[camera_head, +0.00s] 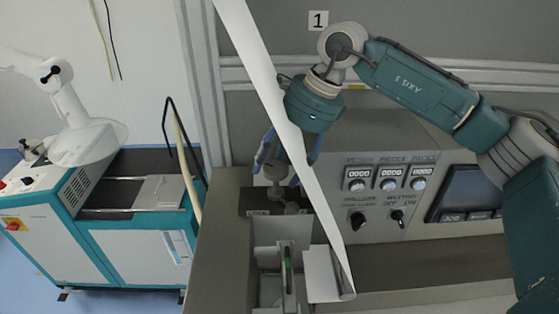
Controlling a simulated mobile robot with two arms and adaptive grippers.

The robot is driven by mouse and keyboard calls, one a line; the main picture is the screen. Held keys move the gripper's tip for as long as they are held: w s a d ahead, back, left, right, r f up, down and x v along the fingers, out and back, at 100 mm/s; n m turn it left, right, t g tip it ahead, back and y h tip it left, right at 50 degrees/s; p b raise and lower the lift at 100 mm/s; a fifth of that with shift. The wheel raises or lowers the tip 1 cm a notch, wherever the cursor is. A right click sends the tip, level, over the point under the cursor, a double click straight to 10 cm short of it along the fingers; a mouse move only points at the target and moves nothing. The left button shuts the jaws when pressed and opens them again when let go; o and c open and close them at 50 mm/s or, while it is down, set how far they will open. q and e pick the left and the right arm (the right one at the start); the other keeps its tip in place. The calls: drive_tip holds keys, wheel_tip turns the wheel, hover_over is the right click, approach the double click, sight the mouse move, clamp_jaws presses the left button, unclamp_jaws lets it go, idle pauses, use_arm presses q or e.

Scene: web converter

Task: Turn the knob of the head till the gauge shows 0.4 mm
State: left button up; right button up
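My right gripper (277,173) hangs down from the teal arm, with a blue finger on each side of a round grey knob (276,173). The fingers stand apart, and I see no clear contact with the knob. The knob tops a small grey post on the head (268,229), above a dark block. A white web strip (283,118) crosses in front of the gripper and hides part of the right finger. No 0.4 mm reading can be made out; the gauge is not clearly visible. My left gripper is not in view.
A grey panel right of the head carries several counters (388,172), dark switches (358,221) and a screen (470,192). A teal and white machine (130,255) stands at the left, with a white arm-like part (80,130) above it. A "1" sign (318,20) is on the wall.

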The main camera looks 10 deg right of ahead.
drive_tip(key=c, duration=1)
drive_tip(key=shift+f+m+b, duration=0.1)
drive_tip(key=shift+m+b, duration=0.2)
drive_tip(key=shift+b, duration=0.3)
drive_tip(key=shift+c, duration=0.2)
drive_tip(key=m+t+h+b, duration=0.1)
drive_tip(key=m+b, duration=0.2)
drive_tip(key=b, duration=0.1)
drive_tip(key=m+t+h+b, duration=0.1)
drive_tip(key=m+b, duration=0.3)
drive_tip(key=b, duration=0.1)
drive_tip(key=shift+s+a+t+b, duration=0.2)
drive_tip(key=shift+t+b, duration=0.1)
drive_tip(key=m+h+b, duration=0.1)
drive_tip(key=m+b, duration=0.1)
drive_tip(key=m, duration=0.1)
drive_tip(key=shift+a+b, duration=0.1)
drive_tip(key=shift+b, duration=0.2)
drive_tip(key=shift+r+m, duration=0.25)
drive_tip(key=shift+m, duration=0.25)
drive_tip(key=shift+r+t+h+b, duration=0.1)
drive_tip(key=shift+t+h+b, duration=0.2)
drive_tip(key=o, duration=1)
drive_tip(key=shift+o, duration=0.7)
drive_tip(key=shift+a, duration=0.1)
